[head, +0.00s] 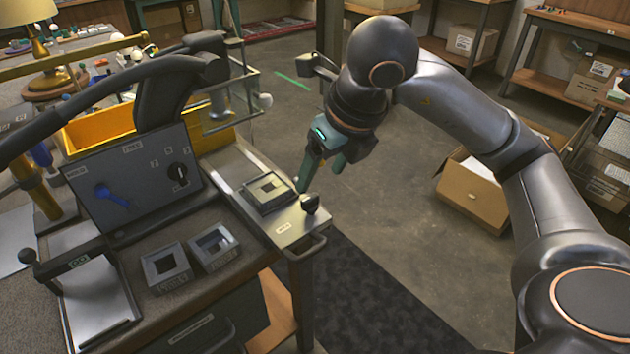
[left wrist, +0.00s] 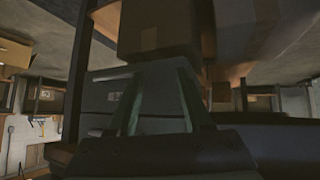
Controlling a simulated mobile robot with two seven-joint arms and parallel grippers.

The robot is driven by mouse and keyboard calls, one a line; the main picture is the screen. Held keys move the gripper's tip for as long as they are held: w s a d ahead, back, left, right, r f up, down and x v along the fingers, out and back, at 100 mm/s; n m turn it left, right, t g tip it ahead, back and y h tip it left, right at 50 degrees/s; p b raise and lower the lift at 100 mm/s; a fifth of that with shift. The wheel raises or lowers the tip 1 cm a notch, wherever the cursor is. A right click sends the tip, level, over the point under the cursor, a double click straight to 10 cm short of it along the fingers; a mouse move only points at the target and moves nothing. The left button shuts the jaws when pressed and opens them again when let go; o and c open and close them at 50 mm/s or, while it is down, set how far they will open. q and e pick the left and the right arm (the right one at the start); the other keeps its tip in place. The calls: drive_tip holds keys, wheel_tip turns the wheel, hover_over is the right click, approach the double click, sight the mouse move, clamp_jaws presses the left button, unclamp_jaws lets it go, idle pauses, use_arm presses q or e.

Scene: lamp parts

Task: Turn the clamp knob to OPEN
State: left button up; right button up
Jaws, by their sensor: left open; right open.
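No knob in view carries a readable OPEN mark, so I cannot tell which is the clamp knob. A small black ball knob (head: 309,203) stands at the right end of a metal plate (head: 290,226) with a white label too small to read. A black rotary knob (head: 180,173) with a white mark and a blue lever (head: 112,197) sit on a tilted dark panel (head: 138,212). My right gripper (head: 306,176) is open, pointing down just above the ball knob; contact is not visible. My left gripper (left wrist: 161,98) is open and empty in the left wrist view.
A yellow bin (head: 95,130) stands behind the panel. Cardboard boxes (head: 472,195) sit on the floor at right.

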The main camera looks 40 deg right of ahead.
drive_tip(key=p+v, duration=0.1)
drive_tip(key=v, duration=0.4)
drive_tip(key=shift+r, duration=0.25)
drive_tip(key=shift+s+f, duration=0.1)
